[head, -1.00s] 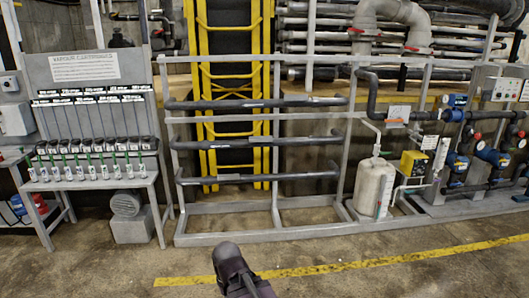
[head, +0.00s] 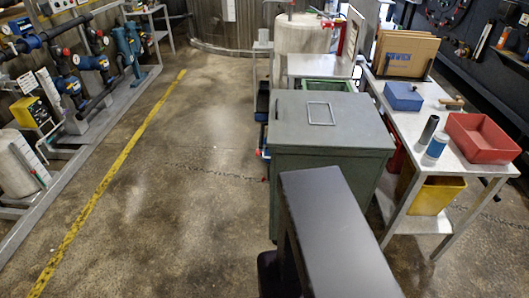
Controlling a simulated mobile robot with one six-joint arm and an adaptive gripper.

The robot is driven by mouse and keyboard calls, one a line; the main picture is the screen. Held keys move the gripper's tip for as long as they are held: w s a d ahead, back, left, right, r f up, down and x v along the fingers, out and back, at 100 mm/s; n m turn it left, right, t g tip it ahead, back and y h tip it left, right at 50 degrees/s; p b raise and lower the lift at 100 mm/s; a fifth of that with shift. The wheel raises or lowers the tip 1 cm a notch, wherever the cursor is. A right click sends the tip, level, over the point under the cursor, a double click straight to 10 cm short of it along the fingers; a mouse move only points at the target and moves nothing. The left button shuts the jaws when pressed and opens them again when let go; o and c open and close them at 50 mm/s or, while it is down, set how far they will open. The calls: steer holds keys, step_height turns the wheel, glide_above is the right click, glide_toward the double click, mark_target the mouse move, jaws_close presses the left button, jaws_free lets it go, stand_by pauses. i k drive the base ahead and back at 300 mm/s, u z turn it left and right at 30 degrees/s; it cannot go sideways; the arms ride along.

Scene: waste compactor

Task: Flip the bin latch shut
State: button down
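A grey-green bin-like cabinet (head: 300,133) stands right of centre in the head view, with its flat lid down. A thin light rectangular frame (head: 321,113) lies on the lid; I cannot tell whether it is the latch. No other latch is clear on the visible sides. A large dark part of my own arm fills the bottom centre and hides the lower front of the cabinet. My gripper is not in view.
A metal table (head: 439,148) at the right holds a red tray (head: 484,137), a blue box (head: 403,97) and cardboard (head: 404,52). A yellow bin (head: 432,194) stands beneath. A green container (head: 327,86) is behind the cabinet. Open floor (head: 190,190) lies left, with pipework at far left.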

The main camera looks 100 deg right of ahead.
mark_target(257, 152)
steer(key=z, duration=0.65)
steer(key=k, duration=0.15)
steer(key=z, duration=2.45)
steer(key=i, duration=0.95)
steer(key=z, duration=0.2)
